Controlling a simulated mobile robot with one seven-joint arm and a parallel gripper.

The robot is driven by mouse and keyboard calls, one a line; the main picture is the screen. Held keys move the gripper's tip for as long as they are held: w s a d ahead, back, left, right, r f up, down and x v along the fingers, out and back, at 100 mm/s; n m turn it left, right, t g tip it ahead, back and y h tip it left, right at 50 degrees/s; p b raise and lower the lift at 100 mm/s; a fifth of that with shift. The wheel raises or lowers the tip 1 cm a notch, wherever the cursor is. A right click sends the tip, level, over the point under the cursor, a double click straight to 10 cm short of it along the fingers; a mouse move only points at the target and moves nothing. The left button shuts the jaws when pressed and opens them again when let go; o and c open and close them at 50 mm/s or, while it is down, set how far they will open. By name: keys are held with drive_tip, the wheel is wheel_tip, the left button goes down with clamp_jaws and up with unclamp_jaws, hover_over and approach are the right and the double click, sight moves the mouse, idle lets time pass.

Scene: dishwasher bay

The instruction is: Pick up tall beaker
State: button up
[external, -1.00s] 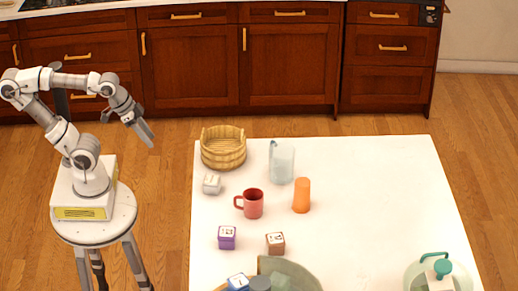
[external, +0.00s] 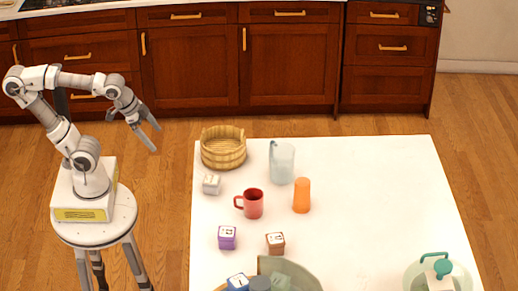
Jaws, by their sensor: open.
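My gripper (external: 150,139) is open and empty. It hangs over the floor to the left of the table, its fingers angled down and to the right. It is well apart from the beaker.
Near the beaker are the basket (external: 223,147), an orange cup (external: 301,195) and a red mug (external: 253,203). Several small blocks and a large bowl (external: 297,268) lie further forward. A teal-handled container (external: 436,274) stands front right. The table's right half is mostly clear.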

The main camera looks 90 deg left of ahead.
drive_tip(key=w+a+f+m+y+b, duration=0.3)
drive_tip(key=w+a+m, duration=0.1)
drive_tip(key=w+m, duration=0.35)
drive_tip(key=m+t+b, duration=0.7)
drive_tip(key=m+b, duration=0.1)
drive_tip(key=m, duration=1.5)
approach(310, 190)
drive_tip(key=s, duration=0.6)
drive_tip(key=shift+y, duration=0.3)
drive_tip(key=x, duration=1.7)
drive_tip(key=shift+w+a+f+b, duration=0.15)
drive_tip(key=shift+w+a+b, duration=0.05)
drive_tip(key=shift+w+b, duration=0.1)
drive_tip(key=shift+s, duration=0.1)
drive_tip(key=c, duration=1.3)
drive_tip(key=shift+c, duration=0.2)
